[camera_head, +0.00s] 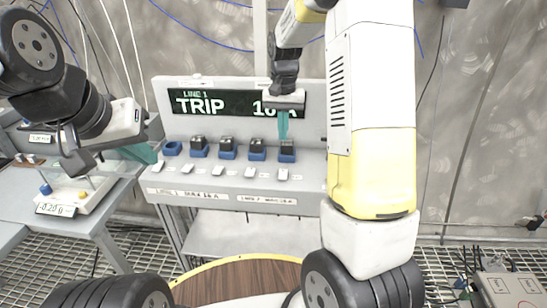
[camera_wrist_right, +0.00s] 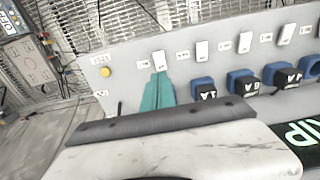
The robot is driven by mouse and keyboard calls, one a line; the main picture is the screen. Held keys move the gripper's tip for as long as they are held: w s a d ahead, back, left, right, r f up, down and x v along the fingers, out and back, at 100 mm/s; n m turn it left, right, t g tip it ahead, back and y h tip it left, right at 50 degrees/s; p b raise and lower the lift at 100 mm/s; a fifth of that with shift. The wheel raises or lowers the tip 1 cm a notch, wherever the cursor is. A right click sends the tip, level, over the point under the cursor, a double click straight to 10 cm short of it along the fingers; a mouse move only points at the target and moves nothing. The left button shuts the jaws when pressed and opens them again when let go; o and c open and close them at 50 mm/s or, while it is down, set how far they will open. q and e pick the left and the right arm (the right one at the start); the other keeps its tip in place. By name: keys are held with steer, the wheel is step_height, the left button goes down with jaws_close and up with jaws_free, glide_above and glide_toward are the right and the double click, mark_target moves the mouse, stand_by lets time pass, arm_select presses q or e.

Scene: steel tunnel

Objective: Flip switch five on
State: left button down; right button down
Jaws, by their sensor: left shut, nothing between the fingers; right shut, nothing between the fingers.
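A grey sloped console holds a row of white switches. The rightmost one, fifth from the left (camera_head: 282,174), also shows in the right wrist view (camera_wrist_right: 158,60), just beyond my fingertips. I cannot tell which way it is flipped. My right gripper (camera_head: 283,125) is shut and empty, its teal fingers pointing down above the rightmost blue socket (camera_head: 287,156). In the wrist view the same fingers (camera_wrist_right: 158,90) point at the switch, with a small gap that is hard to judge. My left gripper (camera_head: 145,153) is shut and empty at the console's left end.
Blue sockets behind the switches mostly hold black plugs; the leftmost socket (camera_head: 172,148) looks empty. A display (camera_head: 220,103) reads LINE 1 TRIP, partly hidden by my right gripper. A yellow button (camera_wrist_right: 105,71) sits beside the switches. A small scale (camera_head: 75,193) stands left, a round wooden table (camera_head: 240,281) in front.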

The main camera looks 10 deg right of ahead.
mark_target(283, 174)
step_height(283, 174, down, 14)
stand_by(0.7)
steer(key=shift+s+a+f, duration=0.15)
steer(key=shift+s+f, duration=0.5)
steer(key=shift+s, duration=0.05)
steer(key=shift+w, duration=0.15)
steer(key=shift+w+d+r, duration=0.25)
steer(key=shift+w+r, duration=0.05)
steer(key=shift+w, duration=0.35)
steer(key=shift+w+d+r, duration=0.1)
steer(key=shift+w+r, duration=0.1)
steer(key=shift+r, duration=0.25)
step_height(283, 174, up, 14)
steer(key=shift+s+a+f, duration=0.15)
steer(key=shift+s+a, duration=0.05)
steer(key=shift+s, duration=0.05)
